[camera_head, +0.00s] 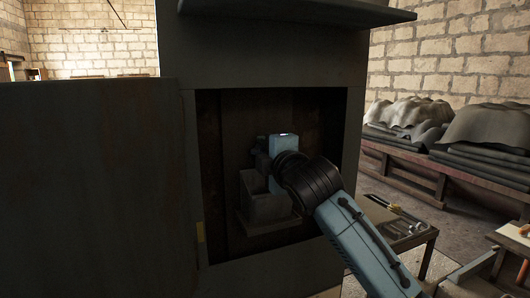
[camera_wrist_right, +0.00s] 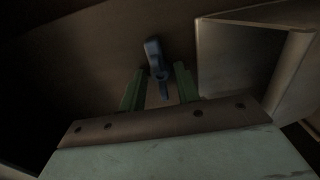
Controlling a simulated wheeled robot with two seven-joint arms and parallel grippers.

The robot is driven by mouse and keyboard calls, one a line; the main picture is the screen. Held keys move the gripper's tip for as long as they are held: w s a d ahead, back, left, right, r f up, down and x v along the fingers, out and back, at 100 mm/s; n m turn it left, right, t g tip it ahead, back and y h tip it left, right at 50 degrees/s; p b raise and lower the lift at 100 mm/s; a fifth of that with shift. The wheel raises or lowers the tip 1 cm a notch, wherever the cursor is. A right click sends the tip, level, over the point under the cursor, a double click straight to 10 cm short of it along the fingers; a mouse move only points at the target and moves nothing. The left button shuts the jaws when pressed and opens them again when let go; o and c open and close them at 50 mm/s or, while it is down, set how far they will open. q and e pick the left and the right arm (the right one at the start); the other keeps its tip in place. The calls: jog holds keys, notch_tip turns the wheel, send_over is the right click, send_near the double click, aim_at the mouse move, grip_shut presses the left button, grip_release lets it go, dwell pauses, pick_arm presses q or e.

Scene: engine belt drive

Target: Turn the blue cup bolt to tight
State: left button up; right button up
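In the right wrist view, a blue winged bolt (camera_wrist_right: 154,52) stands against a dark surface, with a long upper wing and a short lower end. My right gripper (camera_wrist_right: 160,68) is open, its two green fingers on either side of the bolt's lower part. Gaps show on both sides, so the fingers do not appear to grip it. In the head view my right arm reaches into the dark cabinet opening, with the gripper (camera_head: 262,152) inside. The bolt cannot be made out there. My left gripper is not in view.
A grey open box (camera_head: 265,208) sits just below my right gripper in the opening; a pale box-like wall (camera_wrist_right: 238,52) is close on the right in the wrist view. The cabinet (camera_head: 95,190) frames the arm. A low table (camera_head: 414,240) stands to the right.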

grip_shut()
jog(key=shift+r+m+p, duration=0.15)
jog(key=shift+m+p, duration=1.55)
jog(key=shift+p, duration=0.1)
jog(key=m+p, duration=0.3)
jog(key=shift+m, duration=0.4)
jog(key=m+p, duration=0.4)
jog(key=m, duration=0.1)
jog(key=m+p, duration=0.4)
jog(key=m, duration=0.1)
jog(key=shift+m, duration=0.4)
jog(key=shift+o, duration=1.5)
grip_release()
